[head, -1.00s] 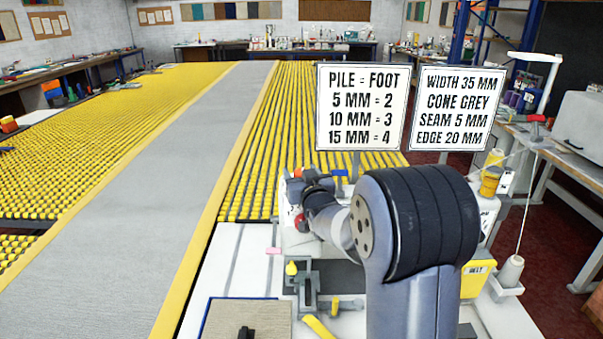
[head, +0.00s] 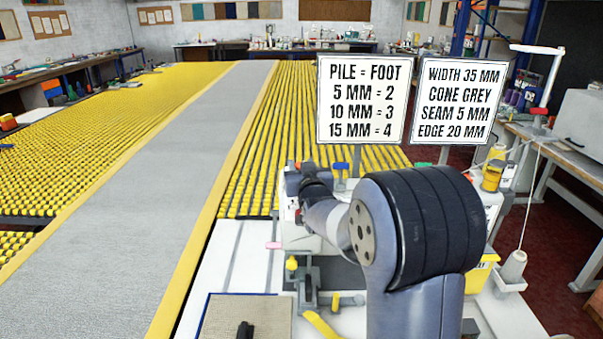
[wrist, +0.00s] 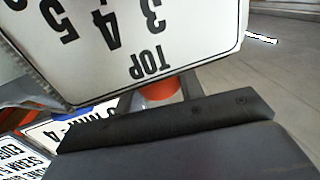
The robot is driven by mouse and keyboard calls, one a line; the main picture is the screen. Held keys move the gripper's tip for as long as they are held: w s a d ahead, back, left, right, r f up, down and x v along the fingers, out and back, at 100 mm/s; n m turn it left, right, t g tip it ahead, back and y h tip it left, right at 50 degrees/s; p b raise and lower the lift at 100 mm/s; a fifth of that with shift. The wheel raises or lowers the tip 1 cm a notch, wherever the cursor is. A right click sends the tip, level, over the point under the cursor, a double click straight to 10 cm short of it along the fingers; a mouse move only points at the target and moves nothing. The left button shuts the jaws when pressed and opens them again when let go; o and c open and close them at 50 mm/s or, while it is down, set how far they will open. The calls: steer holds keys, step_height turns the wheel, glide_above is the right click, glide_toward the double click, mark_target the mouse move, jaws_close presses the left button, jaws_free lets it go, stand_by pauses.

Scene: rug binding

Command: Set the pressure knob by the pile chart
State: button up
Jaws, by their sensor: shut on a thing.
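The pile chart (head: 361,100) stands behind the sewing machine in the head view and reads 5 MM = 2, 10 MM = 3, 15 MM = 4. My gripper (head: 308,180) is at the machine's upper left, its fingers mostly hidden by my arm. In the wrist view, my gripper (wrist: 161,94) is shut on a red-orange knob (wrist: 160,91), only partly visible between the dark fingers. A white number plate (wrist: 150,35) beside it appears upside down, with 3, 4, 5 and TOP legible. I cannot make out a pointer on the knob.
A second sign (head: 458,103) gives width, cone, seam and edge. A blue-topped part (head: 341,170) is close to the right of my gripper. The grey rug (head: 150,220) with yellow edging lies left over yellow rollers. A thread cone (head: 513,266) stands right of the machine.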

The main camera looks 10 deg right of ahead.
steer(key=shift+m+h+b, duration=0.3)
steer(key=shift+b, duration=0.15)
steer(key=shift+r+m+h, duration=0.25)
steer(key=shift+m+h, duration=0.05)
steer(key=shift+h, duration=0.2)
steer(key=shift+m+h+p, duration=0.3)
steer(key=shift+h+p, duration=0.05)
steer(key=shift+h, duration=0.35)
steer(key=o, duration=1)
steer(key=shift+f, duration=0.2)
